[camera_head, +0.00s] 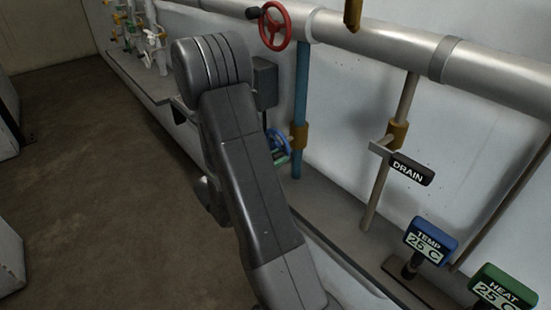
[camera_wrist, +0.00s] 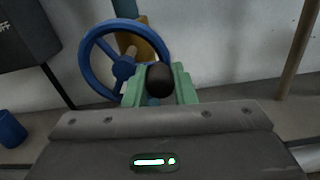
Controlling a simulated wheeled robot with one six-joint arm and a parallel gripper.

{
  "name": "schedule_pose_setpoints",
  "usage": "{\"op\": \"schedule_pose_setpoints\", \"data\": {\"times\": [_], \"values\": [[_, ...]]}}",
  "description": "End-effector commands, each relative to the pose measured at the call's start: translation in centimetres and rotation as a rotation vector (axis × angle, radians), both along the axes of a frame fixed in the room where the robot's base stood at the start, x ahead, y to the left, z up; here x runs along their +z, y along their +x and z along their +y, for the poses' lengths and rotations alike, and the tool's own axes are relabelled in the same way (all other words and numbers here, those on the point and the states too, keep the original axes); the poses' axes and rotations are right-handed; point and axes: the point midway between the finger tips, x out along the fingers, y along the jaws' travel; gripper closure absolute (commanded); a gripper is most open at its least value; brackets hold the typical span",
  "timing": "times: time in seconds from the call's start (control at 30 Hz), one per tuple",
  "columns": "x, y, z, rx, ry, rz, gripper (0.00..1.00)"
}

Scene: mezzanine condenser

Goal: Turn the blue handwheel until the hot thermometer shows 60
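The blue handwheel (camera_head: 278,146) sits low on a blue vertical pipe by an orange fitting; the wrist view shows its rim and spokes (camera_wrist: 124,66). A black knob (camera_wrist: 160,81) stands at the wheel's lower right. My gripper (camera_wrist: 160,88) has green fingers on both sides of this knob; I cannot tell whether they press on it. In the head view my arm hides most of the gripper. A green display marked HEAT (camera_head: 505,291) reads 25 C. A blue display marked TEMP (camera_head: 431,240) also reads 25 C.
A red handwheel (camera_head: 275,25) is on the large grey pipe (camera_head: 400,52) above. A black handle marked DRAIN (camera_head: 411,171) juts out to the right. Glassware and fittings (camera_head: 140,30) stand far along the ledge. The floor (camera_head: 95,190) at left is clear.

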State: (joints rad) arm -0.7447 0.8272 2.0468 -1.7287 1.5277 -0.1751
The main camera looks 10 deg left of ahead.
Motion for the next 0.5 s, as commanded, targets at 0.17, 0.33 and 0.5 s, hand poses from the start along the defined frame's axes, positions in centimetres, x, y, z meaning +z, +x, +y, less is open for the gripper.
{"op": "schedule_pose_setpoints", "data": {"times": [0.17, 0.33, 0.5], "values": [[0.1, 0.0, 0.0, 0.000, -0.007, 0.006, 0.99], [0.9, 0.0, 0.0, 0.000, -0.094, 0.073, 0.99], [1.2, 0.0, 0.1, 0.000, -0.184, 0.145, 0.99]]}}
